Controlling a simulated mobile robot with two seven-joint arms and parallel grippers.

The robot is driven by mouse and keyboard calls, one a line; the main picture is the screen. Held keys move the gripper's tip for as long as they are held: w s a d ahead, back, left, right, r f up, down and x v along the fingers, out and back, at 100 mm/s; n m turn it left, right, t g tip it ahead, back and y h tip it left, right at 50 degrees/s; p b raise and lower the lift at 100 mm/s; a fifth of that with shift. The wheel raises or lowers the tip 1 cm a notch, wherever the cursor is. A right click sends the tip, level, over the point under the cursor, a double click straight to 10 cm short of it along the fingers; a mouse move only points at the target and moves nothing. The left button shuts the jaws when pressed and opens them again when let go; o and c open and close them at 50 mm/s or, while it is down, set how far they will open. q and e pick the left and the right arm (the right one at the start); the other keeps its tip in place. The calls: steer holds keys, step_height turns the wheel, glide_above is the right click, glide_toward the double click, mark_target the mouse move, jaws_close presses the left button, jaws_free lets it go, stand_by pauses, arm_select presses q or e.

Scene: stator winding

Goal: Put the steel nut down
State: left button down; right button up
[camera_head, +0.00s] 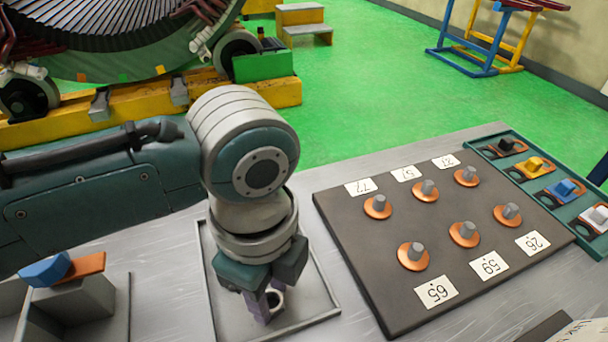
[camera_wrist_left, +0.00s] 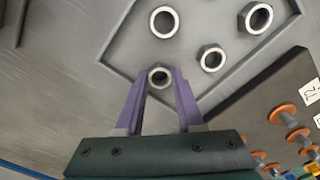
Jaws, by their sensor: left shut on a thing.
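My left gripper (camera_head: 264,308) points down over the grey tray (camera_head: 318,308) in the head view. Its purple fingers are shut on a steel nut (camera_head: 277,297). In the left wrist view the held steel nut (camera_wrist_left: 159,86) sits between the fingertips, near the tray's edge. I cannot tell whether it touches the tray floor. Three more steel nuts, one at the top (camera_wrist_left: 164,10), one at the upper right (camera_wrist_left: 244,18) and one nearer the gripper (camera_wrist_left: 202,57), lie apart in the tray. In the head view my arm and gripper hide most of the tray's inside. My right gripper is not in view.
Right of the tray lies a dark board (camera_head: 340,215) with several bolts on copper washers and numbered labels. A green tray (camera_head: 487,150) with coloured blocks stands beyond it. A grey holder (camera_head: 85,300) with a blue and orange piece (camera_head: 60,268) is at the left.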

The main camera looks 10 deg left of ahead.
arm_select(q)
steer(key=shift+f, duration=0.15)
steer(key=c, duration=0.8)
jaws_free()
steer(key=shift+r, duration=0.3)
step_height(320, 180, up, 12)
steer(key=p, duration=0.3)
steer(key=s+d+f+n+t+h, duration=0.1)
steer(key=s+d+f+n+h, duration=0.15)
steer(key=s+n, duration=0.35)
steer(key=s+a+n+t, duration=0.1)
steer(key=s+a+n, duration=0.1)
steer(key=a+n, duration=0.2)
steer(key=s+a+n+y, duration=0.1)
steer(key=s+a+n, duration=0.1)
steer(key=a+n, duration=0.2)
steer(key=s+a+n+t+y, duration=0.1)
steer(key=s+a+n, duration=0.1)
steer(key=a+n, duration=0.2)
steer(key=shift+r+t, duration=0.3)
